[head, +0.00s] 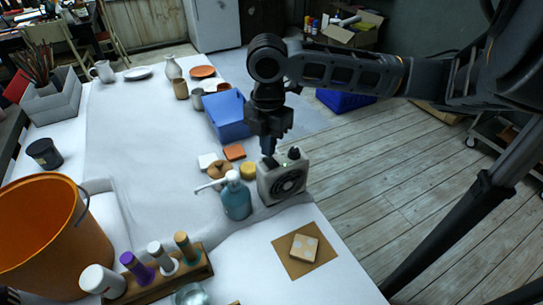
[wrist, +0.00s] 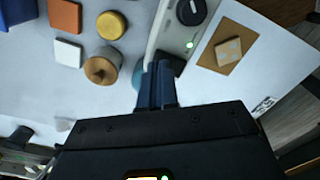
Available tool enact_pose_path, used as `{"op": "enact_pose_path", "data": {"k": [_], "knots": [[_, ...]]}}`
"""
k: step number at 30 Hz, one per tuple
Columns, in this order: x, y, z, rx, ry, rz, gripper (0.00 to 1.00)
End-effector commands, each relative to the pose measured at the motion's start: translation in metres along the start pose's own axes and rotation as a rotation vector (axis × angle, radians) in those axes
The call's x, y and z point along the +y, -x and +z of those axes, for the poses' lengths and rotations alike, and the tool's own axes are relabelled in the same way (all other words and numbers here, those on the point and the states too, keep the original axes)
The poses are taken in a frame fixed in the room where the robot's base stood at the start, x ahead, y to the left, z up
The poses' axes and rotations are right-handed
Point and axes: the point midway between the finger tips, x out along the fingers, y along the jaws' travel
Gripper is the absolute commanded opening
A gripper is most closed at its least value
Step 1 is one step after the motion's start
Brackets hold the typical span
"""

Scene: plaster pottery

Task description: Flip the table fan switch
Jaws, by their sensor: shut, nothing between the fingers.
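The table fan (head: 284,176) is a small light-grey box with a dark round grille on its front, near the table's right edge. Its top carries a black knob (wrist: 192,11) and a small lit green light (wrist: 190,44), both clear in the wrist view. My gripper (head: 268,152) points down at the left part of the fan's top in the head view. In the wrist view its blue fingers (wrist: 158,72) are together with nothing between them, at the end of the fan's top (wrist: 166,32). The fingers hide what lies under them, so I cannot tell whether they touch a switch.
A teal pump bottle (head: 237,200) stands close in front left of the fan. A yellow round piece (head: 248,170), an orange tile (head: 234,152) and a blue bin (head: 229,117) are nearby. A patterned tile (head: 304,247) lies on a brown square in front.

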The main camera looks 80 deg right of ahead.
Motion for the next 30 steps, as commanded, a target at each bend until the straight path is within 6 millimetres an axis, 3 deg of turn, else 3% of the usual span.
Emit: {"op": "enact_pose_path", "data": {"k": [24, 30], "knots": [[0.000, 0.053, 0.001, -0.001, 0.000, 0.001, 0.00], [0.000, 0.057, 0.000, 0.000, 0.000, 0.000, 0.00]]}}
